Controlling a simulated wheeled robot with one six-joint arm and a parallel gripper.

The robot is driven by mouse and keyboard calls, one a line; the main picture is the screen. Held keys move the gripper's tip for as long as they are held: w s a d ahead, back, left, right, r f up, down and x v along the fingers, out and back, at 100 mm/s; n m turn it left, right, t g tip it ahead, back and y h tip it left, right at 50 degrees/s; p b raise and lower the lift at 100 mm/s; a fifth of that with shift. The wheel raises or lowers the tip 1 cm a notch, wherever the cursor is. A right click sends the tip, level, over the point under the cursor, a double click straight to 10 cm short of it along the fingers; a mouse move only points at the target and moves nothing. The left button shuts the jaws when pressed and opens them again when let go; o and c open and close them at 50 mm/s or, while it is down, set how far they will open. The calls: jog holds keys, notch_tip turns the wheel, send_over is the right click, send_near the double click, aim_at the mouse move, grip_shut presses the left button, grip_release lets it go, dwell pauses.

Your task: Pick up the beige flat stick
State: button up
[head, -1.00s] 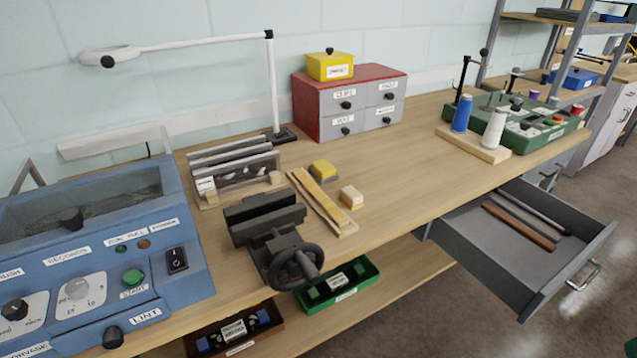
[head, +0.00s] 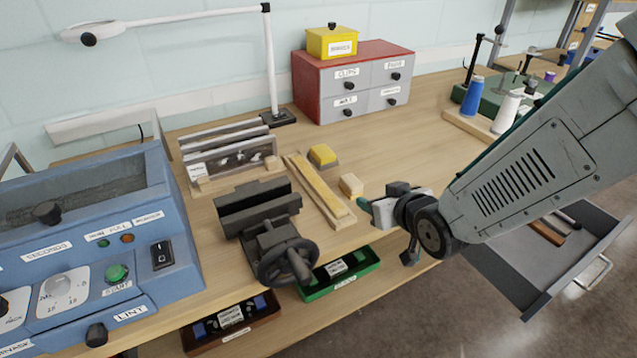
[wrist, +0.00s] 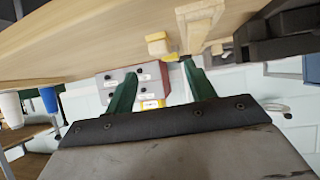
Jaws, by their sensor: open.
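A beige flat stick (head: 316,186) lies lengthwise on a pale wooden base (head: 346,221) on the bench, right of the dark vise. In the wrist view, turned upside down, the base (wrist: 200,22) shows at the top; I cannot tell the stick apart there. My gripper (head: 372,206) reaches in from the right and is near the front end of the base, apart from the stick. In the wrist view the two green fingers of my gripper (wrist: 160,85) are spread with nothing between them touching.
A small wooden block (head: 351,185) and a yellow block (head: 323,155) sit right of the stick. The vise (head: 262,222) stands close at its left. A red drawer cabinet (head: 352,83) stands behind. An open drawer (head: 510,275) sticks out below my arm.

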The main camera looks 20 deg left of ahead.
aim_at(328, 196)
jog(key=a+f, duration=0.1)
jog(key=s+a+y, duration=0.1)
jog(key=a, duration=0.1)
jog(key=s+a+f+n+y, duration=0.1)
jog(key=a, duration=0.1)
jog(key=shift+s+a+f, duration=0.2)
jog(key=shift+a+f, duration=0.05)
jog(key=shift+f, duration=0.1)
jog(key=shift+w+a+f+y, duration=0.1)
jog(key=shift+a+y, duration=0.2)
jog(key=shift+a, duration=0.05)
jog(key=x, duration=0.7)
jog(key=shift+w, duration=0.15)
jog(key=shift+c, duration=0.3)
jog(key=c, duration=1)
